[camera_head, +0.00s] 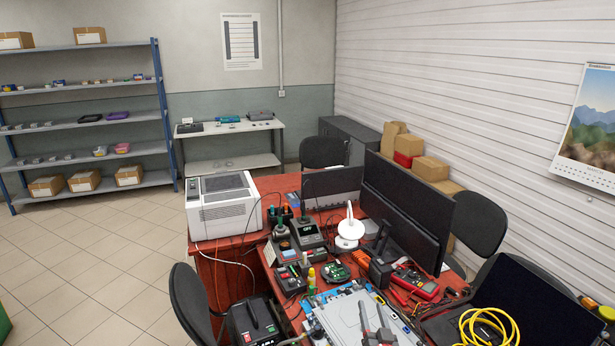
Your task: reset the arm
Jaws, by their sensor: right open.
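My right gripper (372,312) shows at the bottom edge of the head view, dark grey with two fingers apart. It is open, and I see nothing between the fingers. It appears in front of a silver metal unit (340,318) on the red bench (232,272); whether it touches the unit I cannot tell. The rest of my right arm is cut off by the frame. My left gripper is not in view. No coolant hoses can be clearly made out.
The bench is crowded: a white boxy machine (222,205), dark monitors (408,208), a white lamp (350,230), a red multimeter (415,283) and a yellow cable coil (488,327). Black chairs (190,303) stand around it. Tiled floor (95,262) at left is clear.

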